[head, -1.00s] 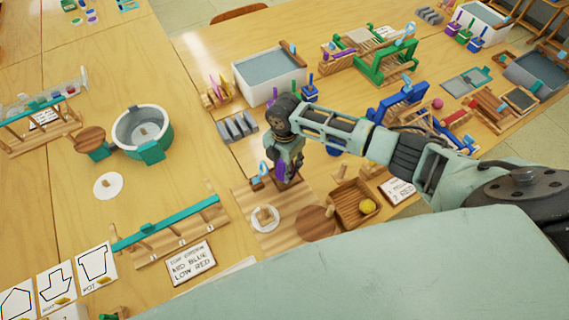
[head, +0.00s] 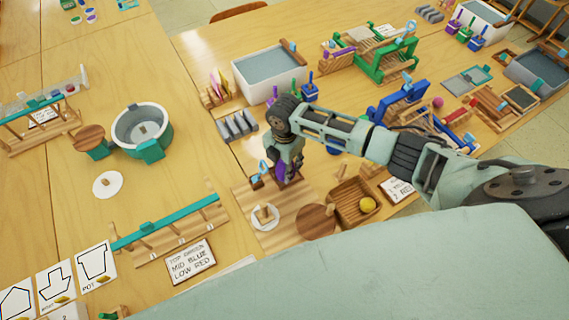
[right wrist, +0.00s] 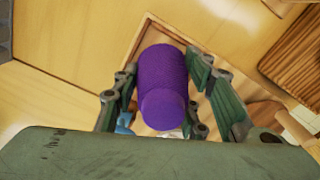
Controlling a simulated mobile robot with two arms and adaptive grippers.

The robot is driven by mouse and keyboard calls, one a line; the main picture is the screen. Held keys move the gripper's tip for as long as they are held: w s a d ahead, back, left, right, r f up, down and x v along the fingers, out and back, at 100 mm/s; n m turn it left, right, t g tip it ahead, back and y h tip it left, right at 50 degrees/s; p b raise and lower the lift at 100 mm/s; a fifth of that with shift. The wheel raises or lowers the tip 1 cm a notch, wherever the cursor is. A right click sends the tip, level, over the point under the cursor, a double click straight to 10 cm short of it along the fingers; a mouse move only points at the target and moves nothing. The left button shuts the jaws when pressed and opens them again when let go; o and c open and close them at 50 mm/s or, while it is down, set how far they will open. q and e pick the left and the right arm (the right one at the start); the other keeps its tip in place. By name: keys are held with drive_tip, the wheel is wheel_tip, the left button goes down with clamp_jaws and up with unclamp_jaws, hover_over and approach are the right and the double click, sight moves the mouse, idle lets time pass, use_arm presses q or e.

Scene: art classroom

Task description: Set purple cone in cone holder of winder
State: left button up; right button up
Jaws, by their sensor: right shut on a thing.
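The purple cone (right wrist: 163,85) is between the fingers of my right gripper (right wrist: 165,98) in the right wrist view, end-on to the camera. In the head view my right gripper (head: 283,172) points down, with a bit of purple beside its fingers. It is over the far end of the wooden winder board (head: 292,210), near a small dark brown piece with a light blue part (head: 264,168). The board carries a white disc with a peg (head: 265,217) and a round brown disc (head: 315,219). The cone's lower end and any holder under it are hidden. My left gripper is out of view.
A wooden tray with a yellow ball (head: 368,204) is right of the winder. A grey slotted block (head: 236,126) and a white water tub (head: 268,75) are behind. A teal-topped rack (head: 166,222) and sign (head: 190,262) are at left.

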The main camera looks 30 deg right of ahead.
drive_tip(key=o, duration=1.3)
drive_tip(key=shift+r, duration=0.15)
wheel_tip(320, 180, up, 12)
drive_tip(key=shift+f, duration=0.1)
